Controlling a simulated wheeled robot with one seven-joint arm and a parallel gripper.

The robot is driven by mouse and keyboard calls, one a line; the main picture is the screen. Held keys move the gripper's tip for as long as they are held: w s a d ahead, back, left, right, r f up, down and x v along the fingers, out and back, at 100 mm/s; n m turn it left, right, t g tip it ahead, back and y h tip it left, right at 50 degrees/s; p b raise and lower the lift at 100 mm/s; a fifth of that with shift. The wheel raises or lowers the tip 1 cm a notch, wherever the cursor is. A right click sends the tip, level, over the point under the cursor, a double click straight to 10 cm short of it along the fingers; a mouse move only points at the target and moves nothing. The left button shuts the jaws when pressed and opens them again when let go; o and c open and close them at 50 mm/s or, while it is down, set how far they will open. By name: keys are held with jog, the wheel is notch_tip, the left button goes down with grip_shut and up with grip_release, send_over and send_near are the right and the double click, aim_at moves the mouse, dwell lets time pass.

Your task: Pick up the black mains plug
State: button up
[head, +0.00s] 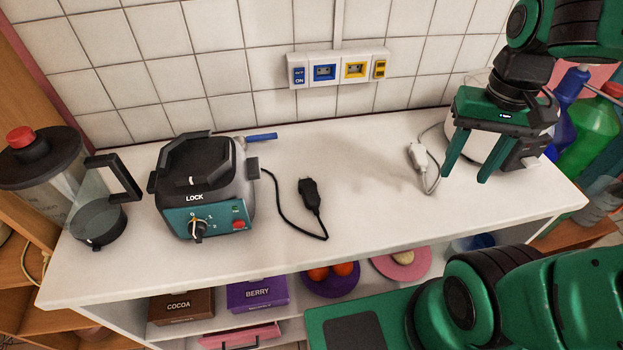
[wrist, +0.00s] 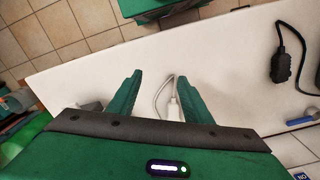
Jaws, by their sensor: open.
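The black mains plug (head: 310,194) lies on the white counter, right of the teal and black appliance (head: 202,190), on a black cord that runs to it. In the wrist view the black plug (wrist: 281,66) is at the far right, outside the jaws. My gripper (head: 465,175) is open and empty, well to the right of the black plug in the head view, near the white plug. The wrist view shows my gripper's two fingers (wrist: 157,82) apart. A white plug (head: 417,155) lies on the counter; it also shows between the fingers in the wrist view (wrist: 173,108), farther away.
A wall socket panel (head: 338,69) is on the tiles behind. A glass jug (head: 95,205) stands at the left end. A white appliance (head: 490,150) stands behind my gripper, with bottles (head: 590,135) beyond. The counter between the two plugs is clear.

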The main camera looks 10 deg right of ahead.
jog(key=w+a+r+n, duration=0.1)
jog(key=w+a+n, duration=0.15)
jog(key=a, duration=0.35)
jog(key=w+a+n, duration=0.1)
jog(key=w+a, duration=0.3)
jog(key=a, duration=0.2)
jog(key=n, duration=0.2)
send_over(312, 196)
jog(key=shift+y, duration=0.3)
notch_tip(312, 196, down, 4)
jog(key=shift+a+f, duration=0.1)
jog(key=shift+f, duration=2.9)
grip_shut()
